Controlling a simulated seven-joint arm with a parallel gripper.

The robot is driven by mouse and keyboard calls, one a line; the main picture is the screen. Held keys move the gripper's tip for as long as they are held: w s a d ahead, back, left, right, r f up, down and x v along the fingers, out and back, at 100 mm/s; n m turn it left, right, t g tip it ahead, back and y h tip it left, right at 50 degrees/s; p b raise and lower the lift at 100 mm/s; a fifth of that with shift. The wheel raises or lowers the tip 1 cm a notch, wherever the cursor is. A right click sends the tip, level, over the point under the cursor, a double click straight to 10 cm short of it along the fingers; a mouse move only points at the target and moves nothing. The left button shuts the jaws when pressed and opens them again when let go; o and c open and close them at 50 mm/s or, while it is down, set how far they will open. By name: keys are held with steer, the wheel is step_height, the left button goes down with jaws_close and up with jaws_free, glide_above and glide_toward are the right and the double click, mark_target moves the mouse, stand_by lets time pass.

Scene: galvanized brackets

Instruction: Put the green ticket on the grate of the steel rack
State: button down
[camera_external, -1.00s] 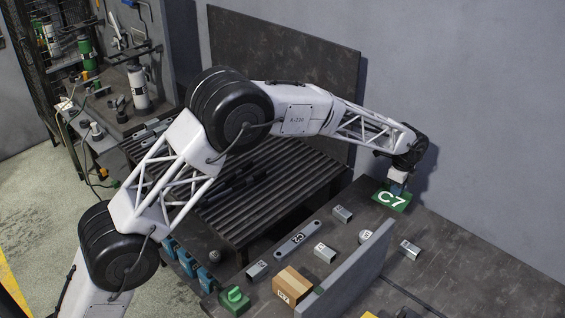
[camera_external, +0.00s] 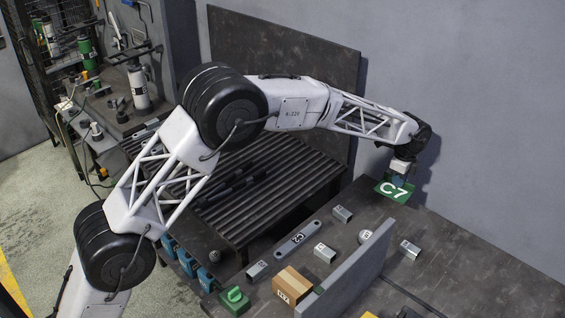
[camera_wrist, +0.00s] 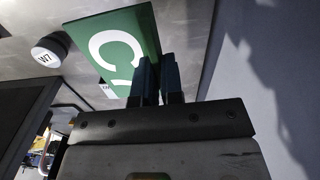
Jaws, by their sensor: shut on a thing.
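The green ticket (camera_external: 389,193), marked C7 in white, is held by my gripper (camera_external: 399,180) near the wall at the back right. In the wrist view the ticket (camera_wrist: 122,45) is pinched at one edge between the blue fingertips of my gripper (camera_wrist: 158,80). It appears slightly raised above the dark table. The steel rack's slatted grate (camera_external: 285,190) lies left of the ticket, beneath my arm. Part of the grate is hidden by my arm.
Several metal brackets, such as one at the table's right (camera_external: 409,249), lie on the dark table. A cardboard box (camera_external: 291,286), a green knob block (camera_external: 234,301) and a grey upright divider (camera_external: 350,276) stand at the front. A dark panel (camera_external: 320,60) rises behind the grate.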

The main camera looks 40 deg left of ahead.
stand_by(0.3)
steer(key=s+a+n, duration=0.2)
steer(key=s+a, duration=0.1)
steer(key=a, duration=1.8)
steer(key=s+a+f+n, duration=0.1)
steer(key=s+a, duration=0.5)
steer(key=a, duration=0.5)
steer(key=s+a+f+n, duration=0.1)
steer(key=s+a, duration=0.4)
steer(key=a, duration=0.6)
steer(key=s+a+f+n, duration=0.1)
steer(key=s+a+n, duration=0.1)
steer(key=s+a, duration=0.4)
steer(key=shift+s+a, duration=0.2)
steer(key=shift+a, duration=1)
steer(key=shift+s+a, duration=0.15)
steer(key=shift+a, duration=1.05)
steer(key=s+a, duration=0.4)
steer(key=s+a+f+n, duration=0.1)
steer(key=s+a, duration=0.3)
steer(key=s, duration=0.1)
steer(key=s+a+n, duration=0.1)
steer(key=s+a, duration=0.3)
steer(key=s, duration=0.1)
steer(key=shift+s+f, duration=0.1)
steer(key=shift+f, duration=0.3)
steer(key=shift+a, duration=0.1)
